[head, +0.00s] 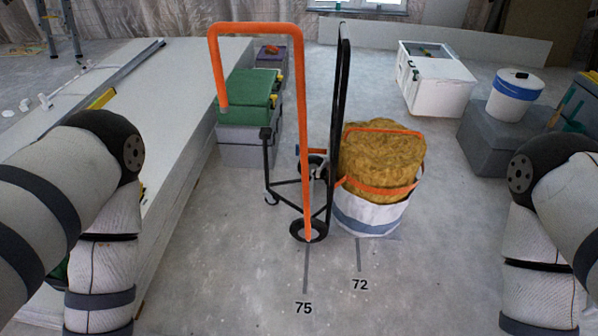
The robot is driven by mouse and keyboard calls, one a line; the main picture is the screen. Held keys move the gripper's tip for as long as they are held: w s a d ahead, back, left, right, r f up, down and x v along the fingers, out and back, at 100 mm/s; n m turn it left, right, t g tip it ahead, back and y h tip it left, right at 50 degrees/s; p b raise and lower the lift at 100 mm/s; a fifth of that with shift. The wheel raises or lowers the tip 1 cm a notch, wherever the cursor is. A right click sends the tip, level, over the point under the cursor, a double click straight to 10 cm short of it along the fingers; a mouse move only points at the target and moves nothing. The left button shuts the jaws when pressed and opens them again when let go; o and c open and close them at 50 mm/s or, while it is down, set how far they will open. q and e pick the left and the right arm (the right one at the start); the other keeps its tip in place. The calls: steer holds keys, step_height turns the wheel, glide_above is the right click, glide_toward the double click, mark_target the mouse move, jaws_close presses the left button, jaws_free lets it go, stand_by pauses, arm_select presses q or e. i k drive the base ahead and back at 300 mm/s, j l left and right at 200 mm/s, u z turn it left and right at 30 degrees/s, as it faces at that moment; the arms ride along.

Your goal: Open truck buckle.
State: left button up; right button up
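A hand truck with a tall orange handle (256,29) and a black frame (339,95) stands upright on the floor in the middle of the head view. A small black wheel (309,231) shows at its foot. At its right is a white bag (368,215) holding a yellow-brown fibrous roll (378,160). An orange strap (385,189) runs around the roll. I cannot make out a buckle; it may be hidden or too small. My two arms come in from the left and right and bend down past the bottom edge. Both grippers are out of view.
Stacked white panels (190,75) lie at left. A green case (247,90) sits on a grey box (252,146) behind the truck. A white cabinet (435,80) and a white bucket (513,95) stand at right. The floor in front, marked 75 and 72, is clear.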

mark_target(319, 170)
steer(key=i+j, duration=0.1)
steer(key=i, duration=0.35)
steer(key=i+j, duration=0.15)
steer(key=i, duration=0.25)
steer(key=i+j+z, duration=0.1)
steer(key=i, duration=0.35)
steer(key=i+j, duration=0.1)
steer(key=j, duration=1.35)
steer(key=i+z, duration=0.05)
steer(key=i, duration=0.05)
